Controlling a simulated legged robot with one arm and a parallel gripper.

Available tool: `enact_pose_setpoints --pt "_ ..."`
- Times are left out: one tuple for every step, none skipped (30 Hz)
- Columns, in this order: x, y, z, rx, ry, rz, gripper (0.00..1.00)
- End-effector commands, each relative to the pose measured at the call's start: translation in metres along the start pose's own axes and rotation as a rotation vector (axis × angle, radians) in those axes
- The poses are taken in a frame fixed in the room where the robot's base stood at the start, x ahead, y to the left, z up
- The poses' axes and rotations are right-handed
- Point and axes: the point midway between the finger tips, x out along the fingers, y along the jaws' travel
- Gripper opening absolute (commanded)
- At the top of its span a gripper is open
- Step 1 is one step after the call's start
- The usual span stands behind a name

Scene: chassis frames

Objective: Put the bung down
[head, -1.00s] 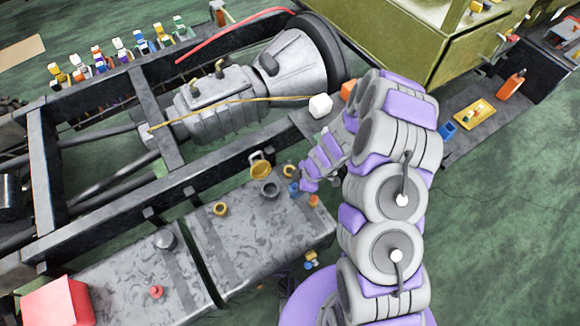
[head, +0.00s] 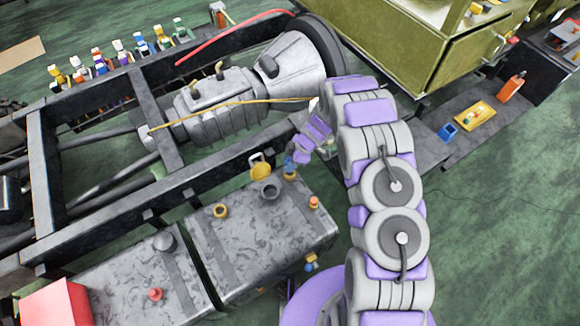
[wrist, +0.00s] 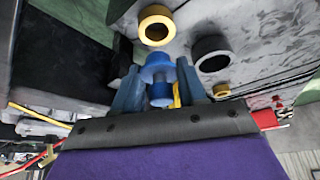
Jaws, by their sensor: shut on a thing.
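My gripper (head: 293,160) is over the far right corner of the nearer grey tank (head: 245,243). In the wrist view its two blue fingers (wrist: 160,88) are shut on a blue bung (wrist: 159,68), which has a wide round head. A yellow ring (wrist: 156,24) with a dark hole lies just beyond the bung in that view; it shows in the head view (head: 290,176) right below the fingers. I cannot tell whether the bung touches it. A dark open neck (head: 271,188) stands to the left of it, with a yellow flap (head: 260,167) behind.
Another yellow ring (head: 220,211) and an orange cap (head: 314,202) are on the tank top. The black chassis rail (head: 120,210) runs behind. A gearbox (head: 218,105) with a yellow line sits further back. A red box (head: 58,300) stands at the lower left.

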Motion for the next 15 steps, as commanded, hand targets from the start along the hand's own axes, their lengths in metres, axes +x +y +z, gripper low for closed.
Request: enact_pose_setpoints --pt "0.004 0.000 0.002 0.001 0.000 -0.001 0.12" --pt "0.007 0.000 0.003 0.001 0.000 -0.001 0.12" --pt "0.012 -0.001 0.006 0.001 -0.001 -0.002 0.12" --pt "0.016 -0.001 0.007 0.001 -0.001 -0.003 0.12" --pt "0.020 -0.001 0.009 0.001 -0.001 -0.002 0.12" --pt "0.025 -0.001 0.012 0.001 -0.001 -0.002 0.12" --pt "0.028 0.000 0.013 0.001 -0.001 -0.001 0.12" --pt "0.030 0.000 0.014 0.001 -0.001 -0.001 0.12" --pt "0.032 0.000 0.015 0.000 -0.001 0.000 0.12" --pt "0.032 0.000 0.015 0.000 -0.001 0.000 0.12" --pt "0.032 0.000 0.015 0.000 -0.001 0.001 0.12" --pt "0.031 0.000 0.014 0.000 -0.001 0.001 0.12" --pt "0.031 0.000 0.014 0.000 -0.001 0.001 0.12" --pt "0.030 0.000 0.014 0.000 -0.001 0.001 0.12" --pt "0.030 0.000 0.014 0.000 -0.001 0.000 0.12"
